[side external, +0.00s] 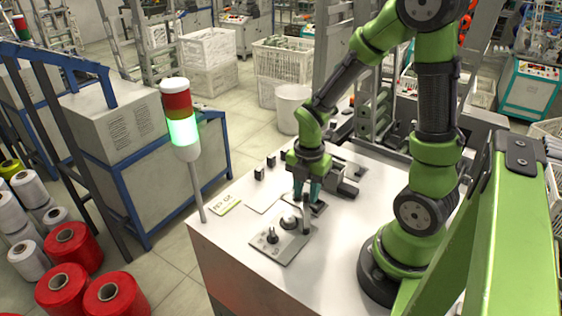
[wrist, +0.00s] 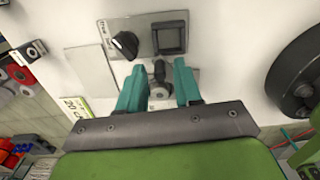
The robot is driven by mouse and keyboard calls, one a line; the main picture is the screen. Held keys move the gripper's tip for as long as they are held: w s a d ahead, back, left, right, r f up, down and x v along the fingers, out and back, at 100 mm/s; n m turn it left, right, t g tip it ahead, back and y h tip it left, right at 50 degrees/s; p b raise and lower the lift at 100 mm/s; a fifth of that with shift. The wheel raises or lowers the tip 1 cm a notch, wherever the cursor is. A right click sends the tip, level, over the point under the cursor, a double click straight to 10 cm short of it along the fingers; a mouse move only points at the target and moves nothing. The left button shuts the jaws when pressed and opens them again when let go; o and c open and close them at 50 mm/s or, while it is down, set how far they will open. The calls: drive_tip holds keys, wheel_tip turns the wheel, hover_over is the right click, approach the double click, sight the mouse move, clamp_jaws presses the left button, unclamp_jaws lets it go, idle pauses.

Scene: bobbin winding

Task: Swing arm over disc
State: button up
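My gripper (side external: 307,190) points down at the bench, with its teal fingers close to a metal plate (side external: 282,246) that carries small fittings. Which part is the swing arm is unclear.
A dark square frame (wrist: 170,37) and a black knob (wrist: 124,44) lie just beyond the fingers. A written label card (side external: 226,205) lies at the bench's left. A signal tower (side external: 182,130) glows green at the bench edge. Small black blocks (side external: 259,173) stand behind.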

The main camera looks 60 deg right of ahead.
drive_tip(key=c, duration=0.6)
drive_tip(key=shift+o, duration=0.2)
drive_tip(key=shift+w+a, duration=0.1)
drive_tip(key=shift+w, duration=0.05)
drive_tip(key=shift+w+a, duration=0.45)
drive_tip(key=shift+w, duration=0.15)
drive_tip(key=shift+w+a, duration=0.55)
drive_tip(key=shift+a, duration=0.15)
